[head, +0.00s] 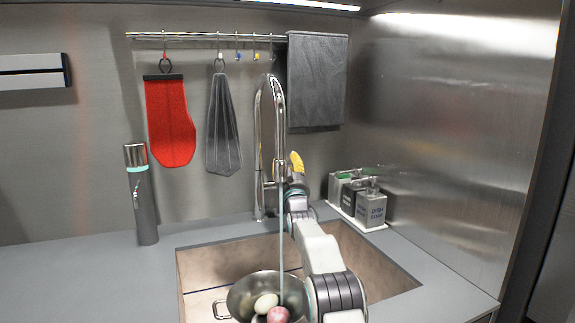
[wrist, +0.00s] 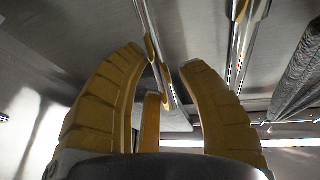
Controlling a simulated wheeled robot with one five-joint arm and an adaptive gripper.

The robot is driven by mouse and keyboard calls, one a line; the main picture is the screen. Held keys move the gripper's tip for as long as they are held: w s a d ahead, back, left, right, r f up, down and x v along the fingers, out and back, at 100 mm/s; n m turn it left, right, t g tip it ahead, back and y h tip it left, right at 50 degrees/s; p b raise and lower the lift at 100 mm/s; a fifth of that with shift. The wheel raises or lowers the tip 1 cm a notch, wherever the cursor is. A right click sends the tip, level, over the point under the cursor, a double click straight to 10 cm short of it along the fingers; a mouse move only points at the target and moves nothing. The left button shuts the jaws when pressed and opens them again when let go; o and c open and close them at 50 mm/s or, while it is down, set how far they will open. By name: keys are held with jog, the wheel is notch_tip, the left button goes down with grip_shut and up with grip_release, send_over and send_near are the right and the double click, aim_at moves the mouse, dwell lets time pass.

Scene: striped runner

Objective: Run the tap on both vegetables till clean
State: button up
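A chrome tap (head: 259,150) with a tall arched neck stands behind the sink. A thin stream of water (head: 281,220) falls from its spout into a metal pan (head: 240,297) in the sink. In the pan lie a pale, rounded vegetable (head: 265,303) and a pinkish-red one (head: 278,314); the stream comes down beside or onto them. My gripper (head: 296,160) is beside the tap, on its right. In the wrist view my yellow fingers (wrist: 163,58) are apart, with shiny metal of the tap beyond and between them. Whether they touch it I cannot tell.
The sink (head: 205,262) has brown walls, and my arm crosses its right part. Dispensers (head: 371,207) stand on a white tray at the back right. A grey cylinder (head: 141,195) stands left. A red mitt (head: 170,122) and cloths hang behind. The left counter is clear.

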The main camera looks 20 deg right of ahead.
grip_shut()
jog(key=shift+w+r+p, duration=0.25)
jog(key=shift+r+p, duration=0.25)
jog(key=shift+p, duration=0.45)
jog(key=shift+w+g+y+p, duration=0.3)
jog(key=shift+g+p, duration=0.2)
jog(key=shift+p, duration=0.25)
jog(key=shift+f, duration=0.15)
jog(key=shift+o, duration=1.4)
grip_release()
jog(key=shift+f, duration=0.1)
